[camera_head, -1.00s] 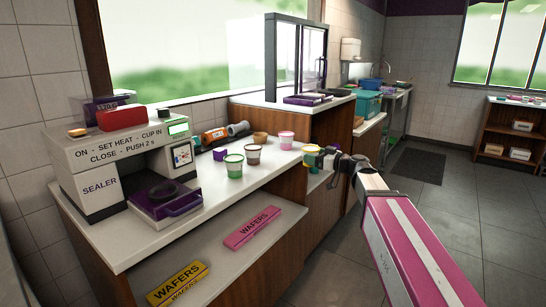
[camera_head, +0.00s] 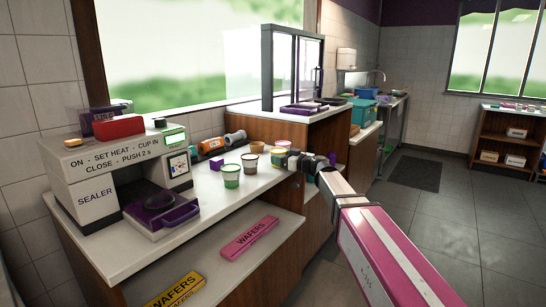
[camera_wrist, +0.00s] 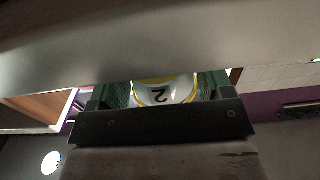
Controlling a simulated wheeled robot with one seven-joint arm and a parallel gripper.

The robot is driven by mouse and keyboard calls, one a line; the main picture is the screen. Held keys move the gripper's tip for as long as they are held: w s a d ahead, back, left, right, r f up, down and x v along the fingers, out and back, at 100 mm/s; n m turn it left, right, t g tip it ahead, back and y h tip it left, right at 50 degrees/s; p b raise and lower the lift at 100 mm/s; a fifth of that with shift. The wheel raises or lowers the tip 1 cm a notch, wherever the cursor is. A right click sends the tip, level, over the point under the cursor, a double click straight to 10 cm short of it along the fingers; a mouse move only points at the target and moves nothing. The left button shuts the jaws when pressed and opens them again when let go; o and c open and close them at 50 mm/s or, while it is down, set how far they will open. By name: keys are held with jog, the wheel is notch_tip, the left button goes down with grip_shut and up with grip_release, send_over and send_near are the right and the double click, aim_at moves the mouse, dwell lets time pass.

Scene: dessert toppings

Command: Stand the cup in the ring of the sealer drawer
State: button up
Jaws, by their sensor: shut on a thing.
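My gripper (camera_head: 284,158) is shut on a cup with a yellow rim (camera_head: 277,157), at the right end of the counter. In the wrist view the cup (camera_wrist: 165,92) is white with a yellow band and a dark "2", between the green finger pads. The sealer (camera_head: 95,195) stands at the left end of the counter. Its purple drawer (camera_head: 178,216) is out at the front, with a dark ring (camera_head: 160,199) on top. No cup shows in the ring. The held cup is well to the right of the drawer.
A green cup (camera_head: 231,176) and a brown-rimmed cup (camera_head: 250,164) stand between the drawer and my gripper. A pink cup (camera_head: 284,144) stands behind the held cup. Orange and dark bottles (camera_head: 211,146) lie by the wall. Wafer boxes (camera_head: 249,238) lie on the lower shelf.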

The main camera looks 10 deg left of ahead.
jog(key=shift+x, duration=2.15)
jog(key=shift+r, duration=0.1)
jog(key=o, duration=1)
jog(key=v, duration=1.1)
